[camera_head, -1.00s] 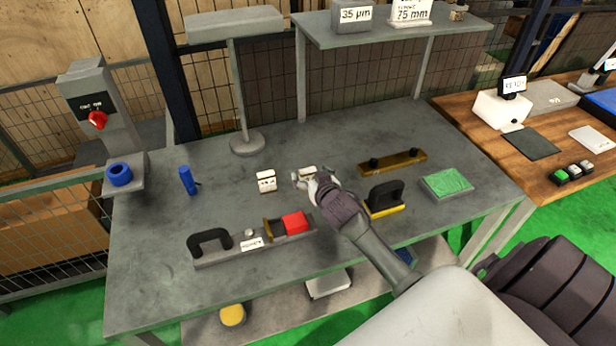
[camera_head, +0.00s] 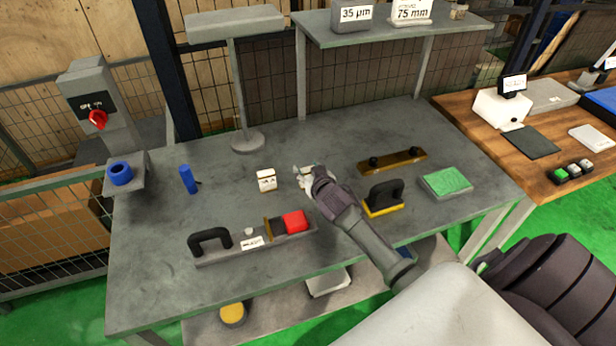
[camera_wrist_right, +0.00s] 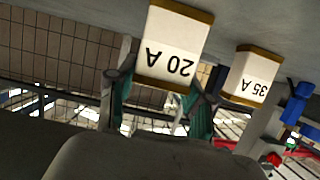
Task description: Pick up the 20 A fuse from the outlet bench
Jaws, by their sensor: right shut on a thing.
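The 20 A fuse (camera_wrist_right: 174,45) is a white block with brown ends, its label upside down in the right wrist view. My right gripper (camera_wrist_right: 160,100) is shut on it, with a finger on either side. In the head view the right gripper (camera_head: 305,178) is over the middle of the bench (camera_head: 225,225) and hides most of the fuse. I cannot tell whether the fuse touches the bench. The similar 35 A fuse (camera_wrist_right: 250,75) stands beside it, apart from the fingers; it also shows in the head view (camera_head: 266,181). My left gripper is not in view.
A blue cylinder (camera_head: 188,180) and a lamp base (camera_head: 248,142) stand left and behind. A black-handled bar (camera_head: 215,256) with a red block lies in front. A brass bar (camera_head: 393,161), a black-handled yellow piece (camera_head: 384,206) and a green pad (camera_head: 446,182) lie to the right.

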